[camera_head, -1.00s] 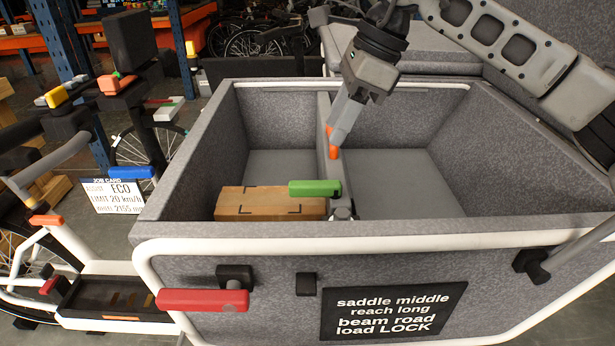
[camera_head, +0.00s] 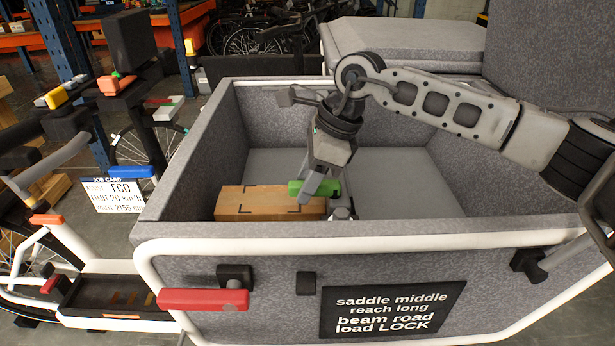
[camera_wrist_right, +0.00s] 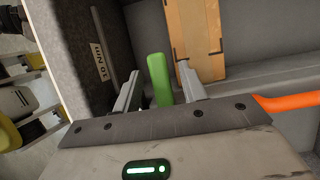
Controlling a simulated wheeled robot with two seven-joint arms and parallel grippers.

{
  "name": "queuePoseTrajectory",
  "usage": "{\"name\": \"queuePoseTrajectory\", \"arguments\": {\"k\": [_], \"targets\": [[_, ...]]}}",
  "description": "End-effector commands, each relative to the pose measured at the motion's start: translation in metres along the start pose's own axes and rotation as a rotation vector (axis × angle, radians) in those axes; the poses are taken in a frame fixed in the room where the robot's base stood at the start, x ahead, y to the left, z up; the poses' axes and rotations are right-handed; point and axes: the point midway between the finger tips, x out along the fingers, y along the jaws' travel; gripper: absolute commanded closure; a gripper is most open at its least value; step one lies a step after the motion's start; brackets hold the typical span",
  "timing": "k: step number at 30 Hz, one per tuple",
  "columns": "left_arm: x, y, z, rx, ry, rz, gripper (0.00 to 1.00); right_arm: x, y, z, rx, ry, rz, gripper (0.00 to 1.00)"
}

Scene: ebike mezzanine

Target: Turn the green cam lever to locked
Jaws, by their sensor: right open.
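The green cam lever (camera_head: 328,188) sits at the near end of the cargo box's middle divider, by a metal pivot (camera_head: 342,210). In the head view it points left, over a cardboard box. My right gripper (camera_head: 308,194) is down at the lever and hides part of it. In the right wrist view the lever (camera_wrist_right: 158,80) stands between the two spread fingers of the open gripper (camera_wrist_right: 158,88), nearer the left finger. I cannot tell whether a finger touches it. My left gripper is not in view.
The cardboard box (camera_head: 250,203) lies in the left compartment of the grey cargo box (camera_head: 190,160). A red lever (camera_head: 203,299) and a black text plate (camera_head: 392,309) are on the front wall. An orange bar (camera_wrist_right: 285,104) shows in the wrist view. The right compartment floor (camera_head: 405,190) is clear.

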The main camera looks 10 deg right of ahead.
Motion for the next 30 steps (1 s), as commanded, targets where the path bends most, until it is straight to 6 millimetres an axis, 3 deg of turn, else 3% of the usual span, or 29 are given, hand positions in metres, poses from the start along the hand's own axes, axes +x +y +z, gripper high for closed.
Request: {"name": "queuePoseTrajectory", "arguments": {"k": [1, 5, 17, 30], "targets": [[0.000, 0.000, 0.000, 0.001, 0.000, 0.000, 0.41, 0.000, 0.000, 0.000, 0.000, 0.000, 0.000, 0.67], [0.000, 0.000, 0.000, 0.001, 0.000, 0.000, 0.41, 0.000, 0.000, 0.000, 0.000, 0.000, 0.000, 1.00], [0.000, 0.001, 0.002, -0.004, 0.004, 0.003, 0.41, 0.001, -0.002, 0.000, 0.046, -0.001, -0.019, 1.00], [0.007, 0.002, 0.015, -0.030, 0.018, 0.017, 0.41, 0.002, -0.018, -0.003, 0.352, -0.002, -0.147, 1.00]]}}
